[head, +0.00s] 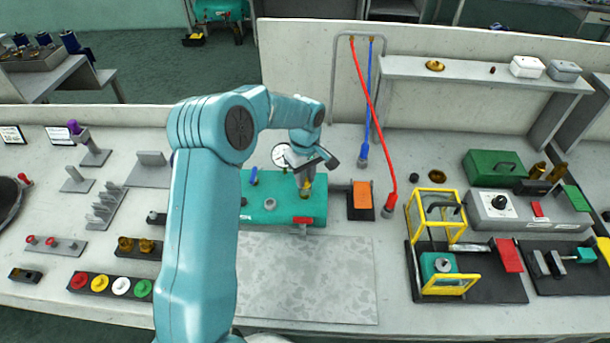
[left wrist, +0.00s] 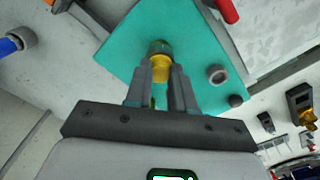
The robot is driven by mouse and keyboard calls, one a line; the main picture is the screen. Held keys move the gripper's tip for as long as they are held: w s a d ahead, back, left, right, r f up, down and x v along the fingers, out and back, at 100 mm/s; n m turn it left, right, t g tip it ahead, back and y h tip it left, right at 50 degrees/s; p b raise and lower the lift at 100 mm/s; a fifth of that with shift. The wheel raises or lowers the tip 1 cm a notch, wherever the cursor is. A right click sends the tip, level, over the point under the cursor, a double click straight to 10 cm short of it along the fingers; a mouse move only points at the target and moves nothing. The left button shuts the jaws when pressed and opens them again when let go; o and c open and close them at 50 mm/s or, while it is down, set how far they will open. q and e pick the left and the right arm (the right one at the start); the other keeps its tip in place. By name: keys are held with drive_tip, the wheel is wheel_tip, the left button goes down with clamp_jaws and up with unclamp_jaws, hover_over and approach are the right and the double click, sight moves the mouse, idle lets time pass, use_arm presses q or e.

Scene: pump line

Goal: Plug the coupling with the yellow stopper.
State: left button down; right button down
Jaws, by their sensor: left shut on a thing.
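My left gripper (head: 305,182) is over the teal pump block (head: 262,214) on the bench, pointing down. In the left wrist view its fingers (left wrist: 161,85) are shut on a yellow stopper (left wrist: 160,69). Directly beyond the stopper is a dark olive-yellow ring (left wrist: 158,46), which looks like a coupling on the block. The stopper lines up with this ring, but I cannot tell how deep it sits in it. A grey open ring (left wrist: 217,75) is beside it on the block, apart from the gripper. My right gripper is not in view.
A red hose (head: 372,105) and a blue hose (head: 369,85) hang behind the block. A yellow-framed fixture (head: 437,215) stands to the right. A rack of coloured round pieces (head: 110,286) is at front left. A mottled grey mat (head: 305,280) lies clear in front.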

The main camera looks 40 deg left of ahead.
use_arm(q)
drive_tip(key=c, duration=0.6)
unclamp_jaws()
drive_tip(key=shift+o, duration=0.2)
drive_tip(key=shift+r+p, duration=2.15)
drive_tip(key=shift+r, duration=1.35)
